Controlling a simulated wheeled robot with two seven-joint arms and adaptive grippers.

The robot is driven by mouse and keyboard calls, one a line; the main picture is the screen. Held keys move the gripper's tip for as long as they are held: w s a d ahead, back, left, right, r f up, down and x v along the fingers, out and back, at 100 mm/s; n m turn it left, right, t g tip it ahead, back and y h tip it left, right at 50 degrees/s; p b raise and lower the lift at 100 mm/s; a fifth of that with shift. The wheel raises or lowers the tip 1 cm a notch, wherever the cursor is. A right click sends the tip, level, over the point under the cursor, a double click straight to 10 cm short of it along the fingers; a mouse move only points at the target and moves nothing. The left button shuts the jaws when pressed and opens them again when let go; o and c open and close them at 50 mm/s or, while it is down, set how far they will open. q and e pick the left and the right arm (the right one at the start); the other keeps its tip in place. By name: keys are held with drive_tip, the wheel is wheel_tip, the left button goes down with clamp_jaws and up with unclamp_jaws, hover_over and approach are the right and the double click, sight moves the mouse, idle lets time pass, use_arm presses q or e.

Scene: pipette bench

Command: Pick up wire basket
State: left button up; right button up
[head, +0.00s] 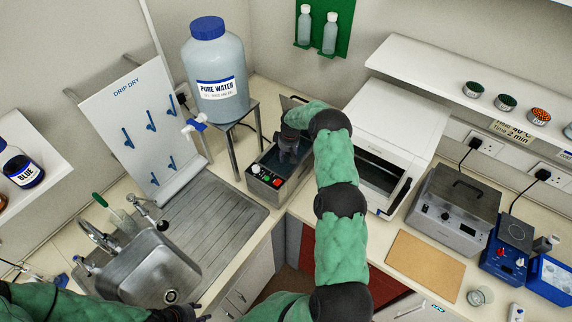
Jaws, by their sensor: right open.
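A metal bath unit (256,184) with coloured buttons on its front stands in the bench corner, its dark lid raised at the back. My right gripper (286,157) is open and points down into the bath's opening, with its arm coming from the bottom of the view. The wire basket cannot be made out clearly; the gripper and the bath walls hide much of the inside. I cannot tell whether the fingers touch anything there. My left gripper (188,312) is partly seen at the bottom edge, near the sink cabinet; its jaws are unclear.
A blue-capped water tank (215,75) on a metal stand is left of the bath. A white oven (396,130) stands close on the right. The sink (153,268) and drip-dry board (112,95) are at left. A tan mat (426,265) lies clear on the right bench.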

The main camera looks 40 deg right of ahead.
drive_tip(key=shift+s, duration=0.1)
clamp_jaws()
drive_tip(key=shift+r, duration=0.2)
idle(0.3)
